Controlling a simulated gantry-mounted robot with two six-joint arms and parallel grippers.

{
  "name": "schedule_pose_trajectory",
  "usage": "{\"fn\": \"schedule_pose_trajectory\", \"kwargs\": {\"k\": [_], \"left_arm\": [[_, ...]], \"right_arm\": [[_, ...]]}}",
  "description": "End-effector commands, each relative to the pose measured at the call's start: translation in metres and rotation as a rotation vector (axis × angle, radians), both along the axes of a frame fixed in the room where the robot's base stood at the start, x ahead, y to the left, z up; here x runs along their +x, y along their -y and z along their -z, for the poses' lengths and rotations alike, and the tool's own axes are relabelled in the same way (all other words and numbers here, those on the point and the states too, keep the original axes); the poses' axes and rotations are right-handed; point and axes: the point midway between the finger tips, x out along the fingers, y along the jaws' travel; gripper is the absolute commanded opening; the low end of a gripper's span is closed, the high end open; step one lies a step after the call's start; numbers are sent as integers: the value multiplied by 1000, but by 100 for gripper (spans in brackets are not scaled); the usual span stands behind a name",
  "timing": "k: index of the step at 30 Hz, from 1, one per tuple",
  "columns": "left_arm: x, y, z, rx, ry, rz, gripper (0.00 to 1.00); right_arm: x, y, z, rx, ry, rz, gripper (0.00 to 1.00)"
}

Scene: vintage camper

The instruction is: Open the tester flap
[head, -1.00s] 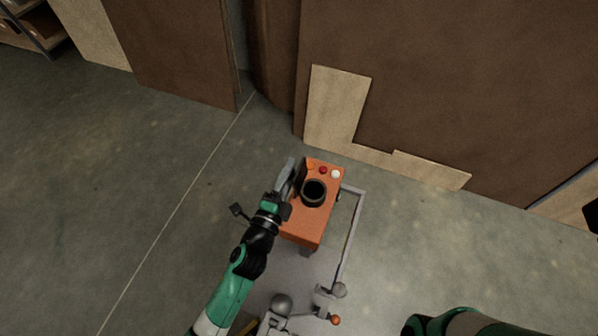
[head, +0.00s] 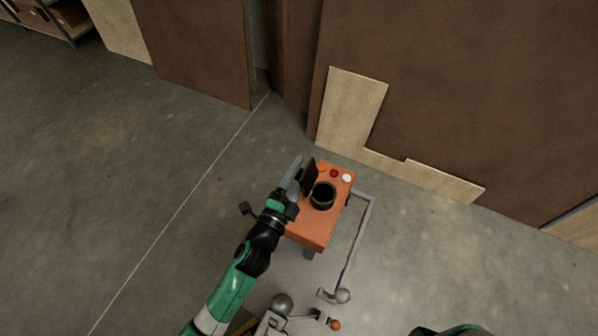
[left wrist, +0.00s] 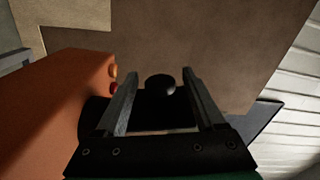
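The tester is an orange box (head: 316,226) with a black round socket (head: 323,196) on top; its orange side also shows in the left wrist view (left wrist: 60,105). A dark flap (head: 309,177) stands raised at the box's left edge. My right gripper is out of view.
Red and white buttons (head: 340,176) sit at the box's far end. A grey cart rail (head: 358,230) runs right of the box. Brown panels (head: 480,90) stand behind, with a pale board (head: 345,110). Concrete floor (head: 160,190) is open at left.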

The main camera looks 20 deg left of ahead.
Motion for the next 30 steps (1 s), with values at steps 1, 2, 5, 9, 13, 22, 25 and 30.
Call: {"fn": "schedule_pose_trajectory", "kwargs": {"k": [1,2,5,9,13,22,25,30], "left_arm": [[0,0,0,0,0,0,72],[0,0,0,0,0,0,72],[0,0,0,1,0,0,72],[-3,0,0,1,0,0,72],[-19,-1,0,2,-1,1,72],[-89,-7,2,1,-2,1,72],[-105,-8,2,1,-2,1,72],[-116,-9,0,1,0,0,72]], "right_arm": [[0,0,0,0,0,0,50],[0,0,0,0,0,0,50],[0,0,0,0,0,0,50],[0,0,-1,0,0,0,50],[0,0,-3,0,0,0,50],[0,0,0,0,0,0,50],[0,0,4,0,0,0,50],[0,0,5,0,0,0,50]]}}
